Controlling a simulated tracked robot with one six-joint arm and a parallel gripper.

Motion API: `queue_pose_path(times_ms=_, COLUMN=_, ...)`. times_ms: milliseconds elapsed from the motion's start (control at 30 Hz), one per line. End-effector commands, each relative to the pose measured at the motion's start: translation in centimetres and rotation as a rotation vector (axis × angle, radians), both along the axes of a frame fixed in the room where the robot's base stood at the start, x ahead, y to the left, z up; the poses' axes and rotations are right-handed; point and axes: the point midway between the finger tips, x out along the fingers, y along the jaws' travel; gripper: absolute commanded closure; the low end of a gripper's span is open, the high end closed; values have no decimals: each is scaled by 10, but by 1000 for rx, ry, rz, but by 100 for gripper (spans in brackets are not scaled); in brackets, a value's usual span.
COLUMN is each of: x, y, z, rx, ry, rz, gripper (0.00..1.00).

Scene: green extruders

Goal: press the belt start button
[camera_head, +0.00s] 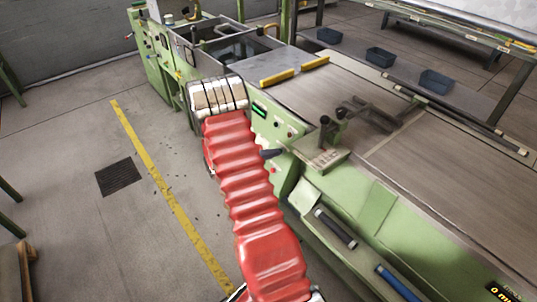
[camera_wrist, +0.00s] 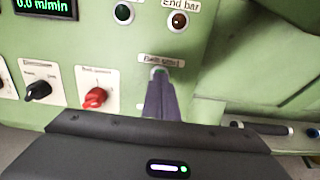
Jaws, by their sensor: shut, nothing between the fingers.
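The green control panel (camera_head: 272,138) is on the side of the green machine. It fills the wrist view, where a label that seems to read "Belt start" (camera_wrist: 161,61) is at the centre. Just below the label, a small pale rim (camera_wrist: 159,70) shows at the tips of my gripper (camera_wrist: 160,77). The button there is mostly hidden behind the dark purple fingers. My gripper is shut and empty, pointing at this spot; I cannot tell whether it touches or presses the button. In the head view my gripper (camera_head: 272,153) shows beside the panel, right of my red-covered arm.
In the wrist view, a display (camera_wrist: 45,8) reads 0.0 m/min. A dark green button (camera_wrist: 123,13) and a brown-red button (camera_wrist: 178,20) sit above. A black knob (camera_wrist: 39,90) and a red knob (camera_wrist: 95,97) are left. A yellow floor line (camera_head: 165,180) runs left of the machine.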

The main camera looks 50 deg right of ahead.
Motion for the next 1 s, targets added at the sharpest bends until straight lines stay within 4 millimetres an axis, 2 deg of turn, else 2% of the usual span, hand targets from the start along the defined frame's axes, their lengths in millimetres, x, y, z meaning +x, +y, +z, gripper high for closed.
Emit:
queue_pose_path(times_ms=333, x=0, y=-2, z=-1, rx=0, ry=0, rz=0, gripper=100)
queue_pose_path(times_ms=600, x=-4, y=-18, z=-7, rx=0, ry=0, rz=-1, gripper=100)
queue_pose_path(times_ms=1000, x=-4, y=-14, z=-6, rx=1, ry=-1, rz=-1, gripper=100)
